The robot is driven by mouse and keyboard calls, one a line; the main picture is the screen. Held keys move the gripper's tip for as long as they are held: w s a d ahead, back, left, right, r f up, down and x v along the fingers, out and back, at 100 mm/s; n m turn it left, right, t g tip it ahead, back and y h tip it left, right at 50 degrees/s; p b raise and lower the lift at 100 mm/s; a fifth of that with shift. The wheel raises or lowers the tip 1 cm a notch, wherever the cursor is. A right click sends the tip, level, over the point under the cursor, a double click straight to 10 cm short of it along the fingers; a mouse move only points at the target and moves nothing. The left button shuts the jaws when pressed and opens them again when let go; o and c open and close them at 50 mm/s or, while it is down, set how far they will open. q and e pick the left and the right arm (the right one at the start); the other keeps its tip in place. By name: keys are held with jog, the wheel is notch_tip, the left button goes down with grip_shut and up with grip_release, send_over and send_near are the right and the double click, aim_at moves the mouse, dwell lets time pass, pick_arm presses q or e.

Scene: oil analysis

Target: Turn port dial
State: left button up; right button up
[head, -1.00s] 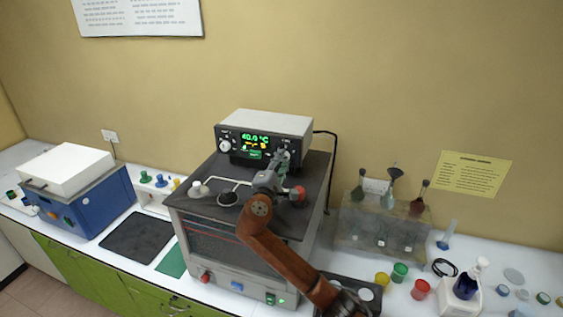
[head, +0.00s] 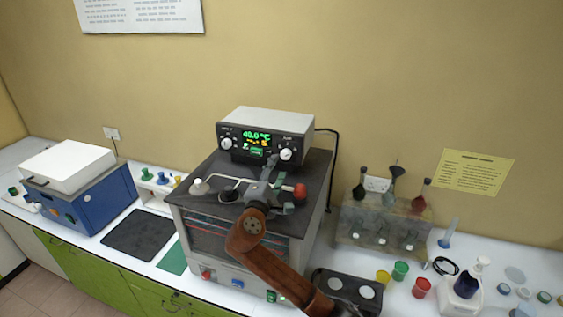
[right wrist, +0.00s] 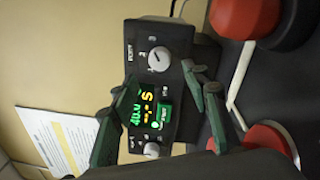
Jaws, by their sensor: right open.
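The control box (head: 266,125) with a lit green display stands on top of a grey machine. My right gripper (head: 270,168) is open and empty, in front of the box and apart from the right dial. In the right wrist view the box appears turned sideways. The right dial (right wrist: 159,59) is at the top, the left dial (right wrist: 152,150) at the bottom, and the open fingers (right wrist: 153,88) frame the display. My left gripper is out of view.
A white-handled bent rod (head: 200,187) and a red knob (head: 300,190) stick up from the machine top beside my gripper. A glassware rack (head: 375,232) is right of the machine. A blue box (head: 82,193) stands left, with a dark mat (head: 138,235) between.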

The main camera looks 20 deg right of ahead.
jog(key=v, duration=0.5)
jog(key=shift+s+a, duration=0.1)
jog(key=shift+s, duration=0.1)
jog(key=shift+r, duration=0.1)
